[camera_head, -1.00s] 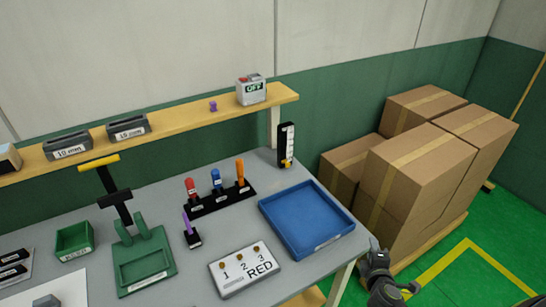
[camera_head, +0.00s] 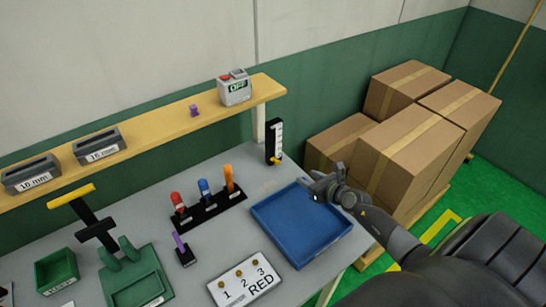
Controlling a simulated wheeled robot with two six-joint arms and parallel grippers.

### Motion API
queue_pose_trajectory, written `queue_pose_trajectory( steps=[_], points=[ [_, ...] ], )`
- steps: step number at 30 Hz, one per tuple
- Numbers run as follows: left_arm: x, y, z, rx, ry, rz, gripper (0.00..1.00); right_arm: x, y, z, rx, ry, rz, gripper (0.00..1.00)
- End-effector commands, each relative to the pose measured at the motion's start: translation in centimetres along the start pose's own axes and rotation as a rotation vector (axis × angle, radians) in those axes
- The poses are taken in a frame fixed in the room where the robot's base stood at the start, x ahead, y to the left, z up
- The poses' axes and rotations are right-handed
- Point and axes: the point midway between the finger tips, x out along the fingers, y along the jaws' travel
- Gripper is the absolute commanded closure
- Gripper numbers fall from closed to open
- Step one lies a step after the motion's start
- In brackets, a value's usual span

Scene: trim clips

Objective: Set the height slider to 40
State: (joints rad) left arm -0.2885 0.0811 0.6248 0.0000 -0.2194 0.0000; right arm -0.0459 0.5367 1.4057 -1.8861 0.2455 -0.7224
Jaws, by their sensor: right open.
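The height slider (camera_head: 274,141) is a black upright post with a white scale at the back right of the grey table. Its small yellow-orange knob (camera_head: 276,160) sits near the bottom of the scale. The scale's numbers are too small to read. My right gripper (camera_head: 318,188) is open and empty above the right part of the blue tray, to the right of the slider and nearer the camera, apart from it. My left gripper is not in view.
The blue tray (camera_head: 272,218) lies in front of the slider. A black rack (camera_head: 207,211) with red, blue and orange tools stands to its left. A wooden shelf (camera_head: 160,134) runs behind. Cardboard boxes (camera_head: 410,145) stand beyond the table's right edge.

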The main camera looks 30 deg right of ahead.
Motion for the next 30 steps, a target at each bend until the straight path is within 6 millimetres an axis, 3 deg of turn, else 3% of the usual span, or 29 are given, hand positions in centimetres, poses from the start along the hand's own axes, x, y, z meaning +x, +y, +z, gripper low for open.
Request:
queue_pose_trajectory(
  steps=[5, 8, 15, 25, 30],
  points=[
    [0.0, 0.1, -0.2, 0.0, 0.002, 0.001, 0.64, 0.7, -0.3, -0.4, -0.04, 0.027, 0.005, 0.57],
    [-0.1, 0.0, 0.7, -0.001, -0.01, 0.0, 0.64, 1.7, -0.2, -0.4, -0.037, 0.025, 0.004, 0.57],
    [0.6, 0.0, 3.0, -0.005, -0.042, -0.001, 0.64, 5.6, -0.2, -0.6, -0.034, 0.023, 0.004, 0.57],
    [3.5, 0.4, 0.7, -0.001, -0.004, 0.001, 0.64, 11.6, -0.1, -1.0, -0.034, 0.023, 0.005, 0.57],
    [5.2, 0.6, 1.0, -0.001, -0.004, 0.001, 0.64, 14.4, -0.1, -1.1, -0.033, 0.022, 0.005, 0.57]
  ],
)
